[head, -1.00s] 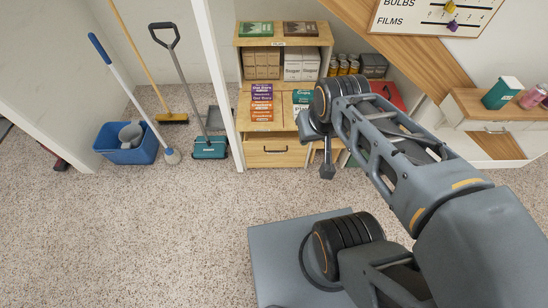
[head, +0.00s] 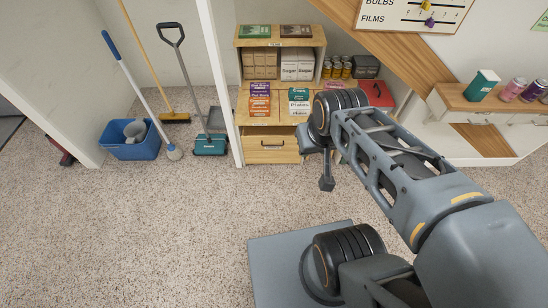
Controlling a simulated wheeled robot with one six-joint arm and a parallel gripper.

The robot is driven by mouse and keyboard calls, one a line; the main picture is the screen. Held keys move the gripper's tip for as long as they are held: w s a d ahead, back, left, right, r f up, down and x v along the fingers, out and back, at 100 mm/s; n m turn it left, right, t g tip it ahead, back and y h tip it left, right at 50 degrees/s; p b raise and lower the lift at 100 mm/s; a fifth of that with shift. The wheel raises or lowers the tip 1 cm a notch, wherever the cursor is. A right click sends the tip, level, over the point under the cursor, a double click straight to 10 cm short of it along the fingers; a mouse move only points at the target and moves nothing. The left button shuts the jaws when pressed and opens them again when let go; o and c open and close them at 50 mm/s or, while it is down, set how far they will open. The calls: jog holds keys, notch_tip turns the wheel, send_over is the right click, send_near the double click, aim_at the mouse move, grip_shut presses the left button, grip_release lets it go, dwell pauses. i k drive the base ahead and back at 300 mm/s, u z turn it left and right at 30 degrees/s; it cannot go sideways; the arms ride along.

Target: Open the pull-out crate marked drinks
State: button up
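No crate with a readable drinks label shows in the head view. A wooden shelf unit (head: 238,95) stands under the stairs, with a pull-out wooden crate front (head: 270,156) at its bottom left that has a dark handle; any label on it is too small to read. My arm hides the unit's lower right part. My gripper (head: 326,184) hangs pointing down in front of the unit, apart from it and to the right of the crate front. Whether its fingers are open or shut does not show.
A white post (head: 222,85) borders the unit on the left. Beyond it stand a blue bucket (head: 128,148), a broom (head: 174,117) and a teal dustpan (head: 210,145). The speckled floor (head: 150,240) in front is clear.

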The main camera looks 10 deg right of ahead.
aim_at(273, 128)
jog(key=z, duration=0.05)
jog(key=k, duration=0.8)
jog(key=u, duration=0.95)
jog(key=i, duration=0.65)
jog(key=u, duration=0.5)
jog(key=i, duration=0.8)
jog(key=z, duration=0.9)
jog(key=i, duration=0.5)
jog(key=z, duration=0.65)
